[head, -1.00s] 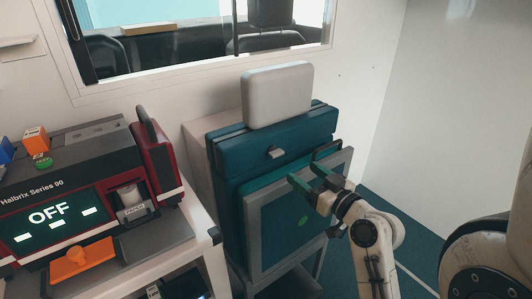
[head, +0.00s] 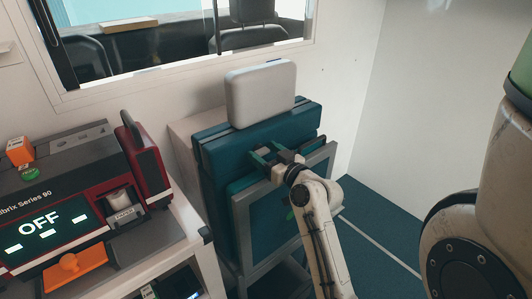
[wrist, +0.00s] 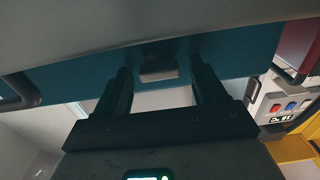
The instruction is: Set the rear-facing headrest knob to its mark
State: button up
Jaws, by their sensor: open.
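The pale grey headrest (head: 261,93) stands on top of the teal seat back (head: 222,150) in the head view. The grey knob (wrist: 158,70) shows on the teal face in the wrist view, between the lines of my two fingers and just beyond their tips. My gripper (head: 264,152) is open and empty at the upper part of the seat back. Its fingers and wrist mostly cover the knob in the head view. I cannot make out the mark, and contact between fingers and knob cannot be told.
A grey-framed panel (head: 243,235) stands on the seat back below my gripper. The red and black machine reading OFF (head: 68,205) sits on a white stand at left. A window (head: 180,35) is behind. Teal floor (head: 375,225) is clear at right.

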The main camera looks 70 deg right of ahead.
jog(key=shift+c, duration=0.5)
jog(key=c, duration=1)
jog(key=shift+o, duration=0.2)
jog(key=shift+m, duration=0.4)
jog(key=m+p, duration=0.1)
jog(key=m, duration=0.2)
jog(key=shift+m+p, duration=0.4)
jog(key=m+p, duration=0.2)
jog(key=m, duration=0.2)
jog(key=shift+d, duration=0.1)
jog(key=m+p, duration=0.3)
jog(key=m, duration=0.2)
jog(key=shift+s+m, duration=0.15)
jog(key=shift+m, duration=0.25)
jog(key=shift+f+m+p, duration=0.2)
jog(key=shift+m+p, duration=0.5)
jog(key=shift+m, duration=0.9)
jog(key=shift+d+m, duration=0.1)
jog(key=shift+m, duration=0.2)
